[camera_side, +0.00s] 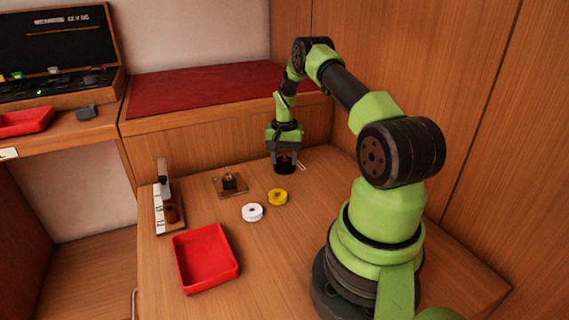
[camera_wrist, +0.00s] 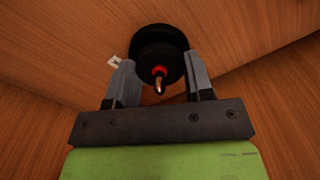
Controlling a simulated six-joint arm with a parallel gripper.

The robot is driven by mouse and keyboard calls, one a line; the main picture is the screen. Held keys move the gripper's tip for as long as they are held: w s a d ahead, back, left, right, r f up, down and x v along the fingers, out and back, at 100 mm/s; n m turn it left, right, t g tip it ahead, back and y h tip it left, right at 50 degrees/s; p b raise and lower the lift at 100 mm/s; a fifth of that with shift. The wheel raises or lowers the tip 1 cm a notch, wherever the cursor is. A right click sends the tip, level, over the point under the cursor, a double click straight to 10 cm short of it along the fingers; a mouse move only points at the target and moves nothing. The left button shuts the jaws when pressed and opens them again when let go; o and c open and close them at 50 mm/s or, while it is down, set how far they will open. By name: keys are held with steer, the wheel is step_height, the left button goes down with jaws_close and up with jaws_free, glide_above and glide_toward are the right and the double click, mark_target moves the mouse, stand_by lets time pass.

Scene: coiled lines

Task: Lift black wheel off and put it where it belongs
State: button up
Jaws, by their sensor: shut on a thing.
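The black wheel (camera_side: 285,169) is at the back right of the wooden table in the side view. It also shows in the wrist view (camera_wrist: 152,37) as a dark round body. My gripper (camera_side: 285,158) points down over it. In the wrist view my gripper (camera_wrist: 158,72) has one finger on each side of the wheel and is shut on it. A copper-tipped pin with a red ring (camera_wrist: 159,79) stands out at the wheel's middle. I cannot tell whether the wheel touches the table. A white wheel (camera_side: 252,212) and a yellow wheel (camera_side: 277,197) lie nearby.
A small wooden base with a dark block (camera_side: 229,183) stands left of my gripper. A wooden stand with a white marked strip (camera_side: 159,208) is at the table's left. An empty red tray (camera_side: 205,258) lies at the front. A pale tag (camera_side: 301,166) is beside the wheel.

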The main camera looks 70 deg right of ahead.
steer(key=shift+r, duration=2.7)
steer(key=shift+w+a, duration=0.1)
steer(key=w+a+r+n, duration=0.1)
steer(key=w+a+n, duration=0.4)
steer(key=a+n, duration=0.5)
steer(key=n, duration=3.2)
glide_toward(201, 248)
steer(key=shift+n, duration=0.3)
step_height(201, 248, down, 7)
